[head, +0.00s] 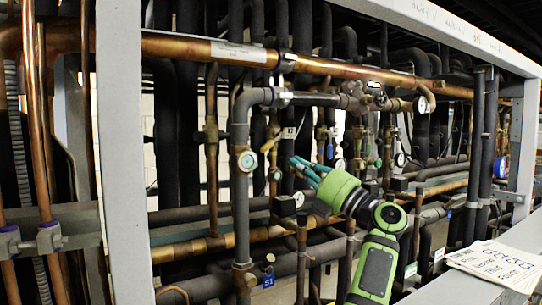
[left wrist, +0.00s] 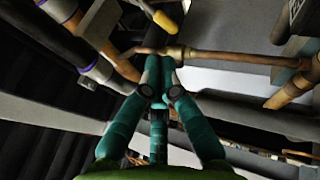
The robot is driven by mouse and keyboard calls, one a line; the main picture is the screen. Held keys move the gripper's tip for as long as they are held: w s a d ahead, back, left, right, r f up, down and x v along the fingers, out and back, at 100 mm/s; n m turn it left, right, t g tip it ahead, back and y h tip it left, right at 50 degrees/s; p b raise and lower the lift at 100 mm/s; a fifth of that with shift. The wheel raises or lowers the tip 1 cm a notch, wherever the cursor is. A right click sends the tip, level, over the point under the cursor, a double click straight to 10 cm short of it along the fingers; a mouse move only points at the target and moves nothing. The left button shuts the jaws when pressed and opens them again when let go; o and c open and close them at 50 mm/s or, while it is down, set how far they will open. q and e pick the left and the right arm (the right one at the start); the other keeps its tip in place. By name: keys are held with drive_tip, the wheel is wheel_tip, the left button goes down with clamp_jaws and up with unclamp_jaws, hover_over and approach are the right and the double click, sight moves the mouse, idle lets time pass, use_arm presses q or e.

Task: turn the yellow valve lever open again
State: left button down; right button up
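A yellow lever handle (left wrist: 165,21) shows at the top of the left wrist view, slanting on a thin metal stem by a copper pipe. My left gripper (head: 300,168), green with teal fingers, reaches in among the pipes in the head view. In the left wrist view its fingertips (left wrist: 159,62) are drawn together below the yellow handle, apart from it in the picture. I see nothing held between them. I cannot make out the lever for certain in the head view. My right gripper is not in view.
A grey frame post (head: 122,150) stands at the left, and a large copper pipe (head: 350,70) crosses above my gripper. Papers (head: 495,264) lie on the ledge at the lower right.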

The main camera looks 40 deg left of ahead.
sight(272, 142)
use_arm(q)
drive_tip(key=s+a+r+m+t+b, duration=0.15)
drive_tip(key=s+r+m+b, duration=0.35)
drive_tip(key=m, duration=1)
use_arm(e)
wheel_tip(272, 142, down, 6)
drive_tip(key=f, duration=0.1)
use_arm(q)
drive_tip(key=p+x, duration=0.5)
drive_tip(key=x, duration=0.5)
drive_tip(key=w+f, duration=0.1)
drive_tip(key=w+d+f+p, duration=0.1)
drive_tip(key=f, duration=0.2)
drive_tip(key=shift+w+d+f+p, duration=0.25)
drive_tip(key=shift+w+d+p, duration=0.05)
drive_tip(key=shift+w+p, duration=0.1)
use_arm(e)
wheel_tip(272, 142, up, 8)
